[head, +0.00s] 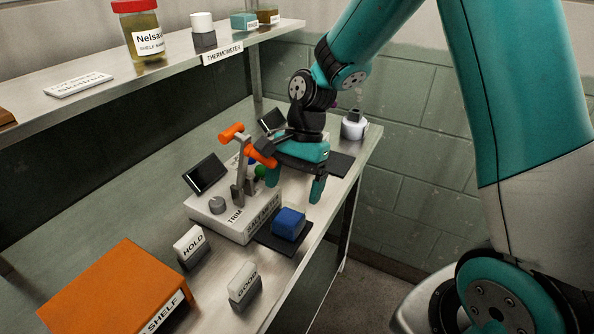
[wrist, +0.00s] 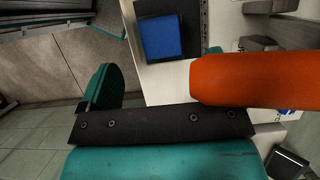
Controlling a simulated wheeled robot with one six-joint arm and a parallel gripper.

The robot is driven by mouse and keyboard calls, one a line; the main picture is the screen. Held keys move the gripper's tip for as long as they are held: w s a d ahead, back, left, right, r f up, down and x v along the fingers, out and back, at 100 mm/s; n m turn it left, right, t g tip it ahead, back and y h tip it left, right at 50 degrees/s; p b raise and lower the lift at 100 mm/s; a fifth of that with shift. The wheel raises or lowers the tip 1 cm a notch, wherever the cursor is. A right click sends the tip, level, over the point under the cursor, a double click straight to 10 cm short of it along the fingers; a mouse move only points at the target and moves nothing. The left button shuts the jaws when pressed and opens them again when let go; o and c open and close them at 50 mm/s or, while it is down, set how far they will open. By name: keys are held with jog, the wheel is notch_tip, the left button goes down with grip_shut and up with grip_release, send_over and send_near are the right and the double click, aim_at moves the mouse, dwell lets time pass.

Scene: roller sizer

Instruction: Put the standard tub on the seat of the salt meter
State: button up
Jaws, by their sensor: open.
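A blue tub (head: 288,222) sits on the dark square seat (head: 268,241) at the front of the grey salt meter (head: 215,222). No label on the tub is readable, so I cannot tell if it is the standard tub. In the wrist view the blue tub (wrist: 163,37) rests on the dark seat (wrist: 196,22), beyond my fingers. My gripper (head: 294,180) is open above and behind the seat, apart from the tub. One teal finger (wrist: 106,88) shows clearly; the other is hidden behind an orange lever handle (wrist: 255,80). I see nothing held.
The orange lever (head: 262,154) stands on the meter, close to my gripper. A small screen (head: 205,174) is behind. HOLD (head: 190,247) and GOOD (head: 244,285) blocks and an orange shelf (head: 125,290) are in front. A raised shelf (head: 180,66) holds jars. A white pot (head: 353,127) stands behind.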

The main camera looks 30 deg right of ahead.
jog(key=shift+v, duration=1.7)
dwell(1.0)
